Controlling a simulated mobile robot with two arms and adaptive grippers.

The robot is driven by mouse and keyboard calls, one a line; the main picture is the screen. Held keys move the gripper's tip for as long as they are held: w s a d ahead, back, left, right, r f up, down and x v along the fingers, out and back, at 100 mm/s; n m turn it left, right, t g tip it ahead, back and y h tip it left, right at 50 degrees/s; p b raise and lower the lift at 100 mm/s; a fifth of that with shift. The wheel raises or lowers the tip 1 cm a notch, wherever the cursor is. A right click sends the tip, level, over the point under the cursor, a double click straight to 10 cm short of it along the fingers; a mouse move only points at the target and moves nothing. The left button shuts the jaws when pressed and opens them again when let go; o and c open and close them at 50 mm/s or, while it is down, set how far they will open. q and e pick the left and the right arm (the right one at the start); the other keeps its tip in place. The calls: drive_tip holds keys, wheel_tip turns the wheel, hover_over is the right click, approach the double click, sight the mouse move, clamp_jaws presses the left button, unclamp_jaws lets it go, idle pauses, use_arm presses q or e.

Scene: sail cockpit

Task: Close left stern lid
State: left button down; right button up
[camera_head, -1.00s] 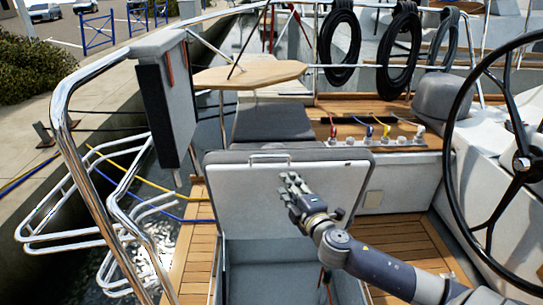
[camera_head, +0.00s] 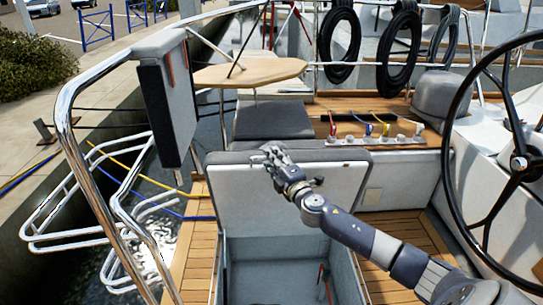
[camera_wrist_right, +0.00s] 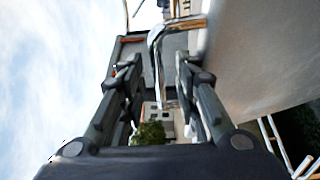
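The left stern lid (camera_head: 315,190) stands raised, its pale inner panel facing me, above the open locker (camera_head: 275,270). My right gripper (camera_head: 270,152) is at the lid's top edge, left of its middle, where it hides the lid's handle. In the right wrist view the two fingers (camera_wrist_right: 156,68) are spread apart. A shiny metal bar (camera_wrist_right: 155,45) shows between them, and I cannot tell whether it is the handle or a rail behind. A pale surface (camera_wrist_right: 255,50), seemingly the lid, fills the right of that view. I cannot tell if the fingers touch the lid. My left gripper is not in view.
A steel rail (camera_head: 68,120) and a grey box (camera_head: 168,105) stand left of the lid. The black steering wheel (camera_head: 519,165) is at the right. A wooden table (camera_head: 250,73) and a grey cushion (camera_head: 272,120) lie behind. Wooden deck (camera_head: 200,255) flanks the locker.

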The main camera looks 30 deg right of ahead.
drive_tip(key=shift+w+d, duration=0.1)
drive_tip(key=shift+w, duration=0.7)
clamp_jaws()
